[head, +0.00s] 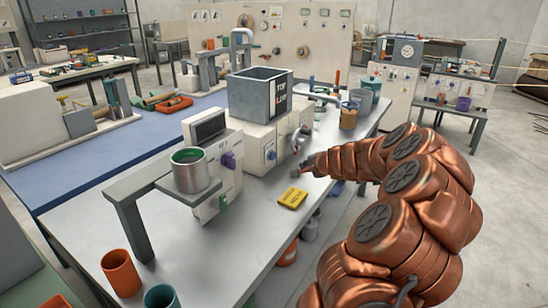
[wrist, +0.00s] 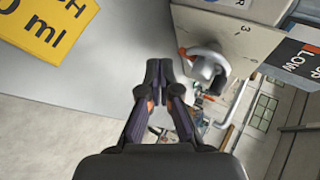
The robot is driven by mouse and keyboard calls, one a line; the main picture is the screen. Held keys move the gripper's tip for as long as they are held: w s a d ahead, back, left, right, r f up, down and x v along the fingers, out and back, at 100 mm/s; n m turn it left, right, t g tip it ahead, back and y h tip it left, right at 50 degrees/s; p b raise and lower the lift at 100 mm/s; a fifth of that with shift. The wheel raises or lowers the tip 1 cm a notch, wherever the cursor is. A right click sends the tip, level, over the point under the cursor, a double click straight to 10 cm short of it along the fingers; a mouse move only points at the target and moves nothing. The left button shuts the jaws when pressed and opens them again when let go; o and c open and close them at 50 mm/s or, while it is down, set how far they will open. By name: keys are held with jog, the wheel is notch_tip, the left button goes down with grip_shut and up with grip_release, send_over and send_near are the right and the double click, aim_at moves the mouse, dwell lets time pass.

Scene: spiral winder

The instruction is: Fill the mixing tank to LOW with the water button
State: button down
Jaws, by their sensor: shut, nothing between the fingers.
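The mixing tank (head: 247,97) is a grey open-topped box on a white cabinet (head: 262,147), with TOP and LOW labels on its right side. No liquid level can be made out inside. The LOW label (wrist: 283,54) is at the right edge of the wrist view. A blue round control (head: 271,155) is on the cabinet front; I cannot tell if it is the water button. A grey spout (wrist: 205,66) juts from the cabinet. My gripper (head: 297,172) is in front of the cabinet, shut and empty; in the wrist view its fingertips (wrist: 159,68) meet left of the spout, apparently apart from it.
A yellow card (head: 292,198) marked in ml lies on the bench (head: 255,225) below my gripper. To the left stands a scale-like unit (head: 222,165) with a green-filled metal pot (head: 190,175). Cups (head: 368,92) stand behind at the right. The bench front is mostly clear.

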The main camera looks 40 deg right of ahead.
aim_at(273, 156)
jog(key=shift+w+a, duration=0.4)
jog(key=shift+w, duration=1)
jog(key=shift+w+a, duration=0.45)
jog(key=shift+w, duration=0.95)
jog(key=shift+w+a, duration=0.4)
jog(key=shift+w, duration=1)
jog(key=shift+w+a+p, duration=0.25)
jog(key=shift+w+p, duration=0.2)
jog(key=shift+w, duration=0.35)
dwell(3.0)
